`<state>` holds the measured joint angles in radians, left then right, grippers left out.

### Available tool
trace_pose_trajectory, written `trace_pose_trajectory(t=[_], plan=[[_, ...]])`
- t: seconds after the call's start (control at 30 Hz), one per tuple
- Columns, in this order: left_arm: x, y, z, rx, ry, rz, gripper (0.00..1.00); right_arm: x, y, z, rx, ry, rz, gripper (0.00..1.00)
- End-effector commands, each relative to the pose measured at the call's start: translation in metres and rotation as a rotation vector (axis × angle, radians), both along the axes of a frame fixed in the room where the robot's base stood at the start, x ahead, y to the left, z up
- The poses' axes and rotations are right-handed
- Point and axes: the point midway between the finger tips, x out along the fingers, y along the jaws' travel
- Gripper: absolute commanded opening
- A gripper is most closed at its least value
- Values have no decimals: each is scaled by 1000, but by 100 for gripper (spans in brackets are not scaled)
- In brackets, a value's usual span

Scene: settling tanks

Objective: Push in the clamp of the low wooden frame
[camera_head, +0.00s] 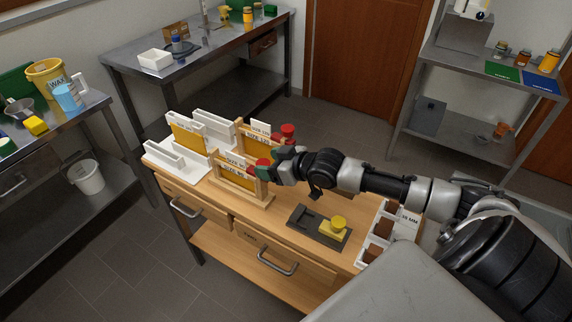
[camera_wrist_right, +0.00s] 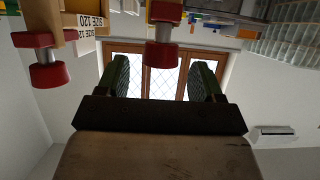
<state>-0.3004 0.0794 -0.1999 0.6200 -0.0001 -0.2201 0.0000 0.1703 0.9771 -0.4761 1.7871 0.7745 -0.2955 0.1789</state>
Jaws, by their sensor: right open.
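In the right wrist view a red knob (camera_wrist_right: 163,54), which looks like this clamp, lies between the lines of the two fingers of my right gripper (camera_wrist_right: 161,75). The fingers are apart with nothing held. I cannot tell whether they touch the knob. The clamp's shaft is mostly hidden by the gripper in the head view. My left gripper is out of view.
A taller wooden frame (camera_head: 241,131) with its own red knob (camera_head: 288,129) stands just behind. White racks (camera_head: 178,163) stand to the left.

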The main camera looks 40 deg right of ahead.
Motion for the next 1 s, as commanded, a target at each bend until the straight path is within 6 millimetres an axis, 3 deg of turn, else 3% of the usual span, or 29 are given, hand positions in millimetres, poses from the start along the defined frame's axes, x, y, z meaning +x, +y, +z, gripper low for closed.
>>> trace_pose_trajectory(t=[0.2, 0.4, 1.0], plan=[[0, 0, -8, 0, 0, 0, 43, -37, -16, 13, -4, 5, 1, 67], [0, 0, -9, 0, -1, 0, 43, -56, -24, 23, -1, 4, -1, 67], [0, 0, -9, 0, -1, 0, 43, -63, -26, 29, 0, 0, 0, 67]])
